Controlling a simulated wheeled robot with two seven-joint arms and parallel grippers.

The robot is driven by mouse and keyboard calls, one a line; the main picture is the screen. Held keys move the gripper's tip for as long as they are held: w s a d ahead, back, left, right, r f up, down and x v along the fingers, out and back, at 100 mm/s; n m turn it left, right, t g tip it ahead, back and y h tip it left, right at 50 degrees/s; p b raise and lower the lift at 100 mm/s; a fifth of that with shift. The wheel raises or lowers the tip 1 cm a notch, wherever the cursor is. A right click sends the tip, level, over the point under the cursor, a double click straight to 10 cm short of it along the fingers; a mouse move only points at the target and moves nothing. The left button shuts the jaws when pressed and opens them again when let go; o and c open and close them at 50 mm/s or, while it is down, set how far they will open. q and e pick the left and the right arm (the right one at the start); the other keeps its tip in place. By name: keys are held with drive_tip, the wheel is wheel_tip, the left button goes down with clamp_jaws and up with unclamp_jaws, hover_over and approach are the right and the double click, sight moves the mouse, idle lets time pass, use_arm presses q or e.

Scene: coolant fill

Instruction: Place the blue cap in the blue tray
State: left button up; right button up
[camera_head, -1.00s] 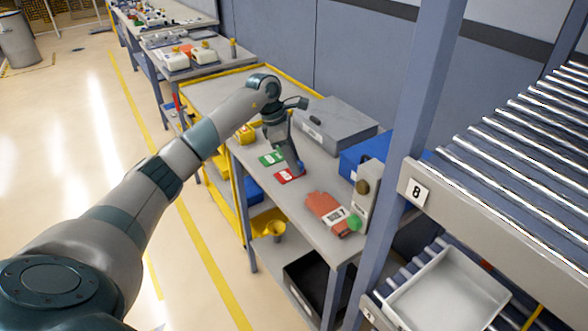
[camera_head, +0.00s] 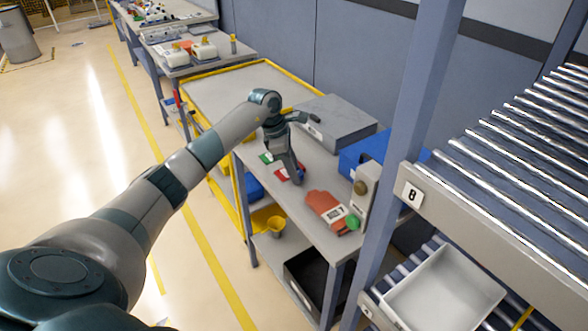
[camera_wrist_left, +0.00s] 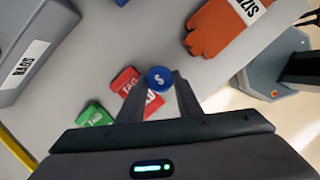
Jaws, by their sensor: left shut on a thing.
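The blue cap (camera_wrist_left: 159,78), round and marked with an S, sits between the fingertips of my left gripper (camera_wrist_left: 160,84) in the left wrist view. The gripper is shut on it. In the head view my left gripper (camera_head: 297,180) points down over the grey workbench, beside a red tag (camera_head: 283,174); only a little blue of the cap (camera_head: 302,172) shows at the tips. A blue tray or bin (camera_head: 362,152) stands at the back right of the bench, partly hidden by a grey device and the rack post. My right gripper is out of view.
Red tags (camera_wrist_left: 125,82) and a green tag (camera_wrist_left: 94,115) lie near the fingers. A rack post (camera_head: 405,140) rises at right. A yellow-edged cart (camera_head: 225,95) adjoins the bench.

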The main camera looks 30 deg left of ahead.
use_arm(q)
drive_tip(key=shift+f, duration=0.15)
drive_tip(key=o, duration=1)
drive_tip(key=shift+r, duration=0.25)
drive_tip(key=shift+a+r, duration=0.15)
drive_tip(key=shift+r, duration=0.2)
drive_tip(key=shift+b+v, duration=1.75)
drive_tip(key=shift+v, duration=3.85)
drive_tip(key=shift+s, duration=0.1)
